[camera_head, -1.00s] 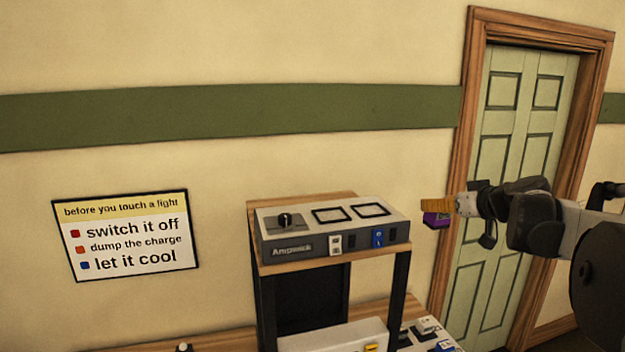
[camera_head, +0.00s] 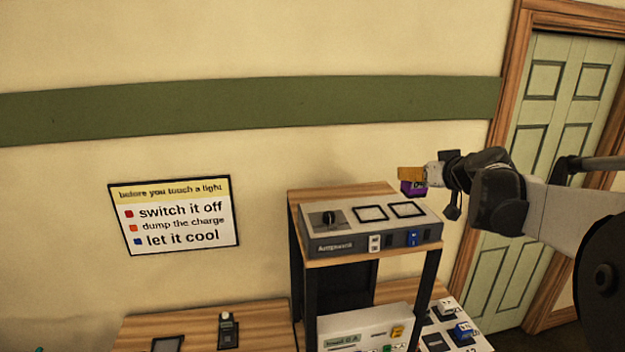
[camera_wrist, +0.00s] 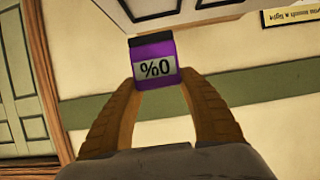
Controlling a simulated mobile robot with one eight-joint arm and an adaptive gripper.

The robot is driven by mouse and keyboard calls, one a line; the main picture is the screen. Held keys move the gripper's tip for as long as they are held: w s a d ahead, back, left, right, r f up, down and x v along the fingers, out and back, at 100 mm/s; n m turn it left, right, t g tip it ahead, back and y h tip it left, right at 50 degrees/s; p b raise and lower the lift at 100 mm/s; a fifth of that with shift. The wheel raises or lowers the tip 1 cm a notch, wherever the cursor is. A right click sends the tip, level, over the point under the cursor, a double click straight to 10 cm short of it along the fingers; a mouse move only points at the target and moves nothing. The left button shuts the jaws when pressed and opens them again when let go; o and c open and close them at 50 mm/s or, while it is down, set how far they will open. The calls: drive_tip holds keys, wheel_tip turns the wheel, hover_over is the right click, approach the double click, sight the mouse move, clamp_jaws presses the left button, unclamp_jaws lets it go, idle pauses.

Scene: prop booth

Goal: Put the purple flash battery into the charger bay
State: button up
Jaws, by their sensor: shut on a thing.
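The purple flash battery (camera_head: 413,188) is held by my gripper (camera_head: 411,175), to the right of the raised box and just above its top in the head view. In the wrist view the battery (camera_wrist: 154,62) sits between the tips of my two orange fingers (camera_wrist: 155,84). Its label reads "%0" in this view. The charger (camera_head: 372,228) is a grey and white box on a wooden shelf, with a black knob and two dark-framed square outlines (camera_head: 372,213) on top. I cannot tell how deep these squares are.
A lower white unit (camera_head: 365,333) stands under the shelf. A white board with small blocks (camera_head: 452,332) lies at its right. A wooden bench (camera_head: 265,322) holds small dark items at left. A sign (camera_head: 173,216) hangs on the wall; a green door (camera_head: 560,130) stands at right.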

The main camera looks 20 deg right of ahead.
sight(416, 191)
drive_tip(key=shift+w+a+f, duration=0.35)
drive_tip(key=shift+a+f, duration=0.05)
drive_tip(key=shift+f, duration=0.1)
wheel_tip(416, 191, down, 4)
drive_tip(key=shift+r+p, duration=0.1)
drive_tip(key=shift+p, duration=0.3)
drive_tip(key=o, duration=1.3)
drive_tip(key=shift+o, duration=0.2)
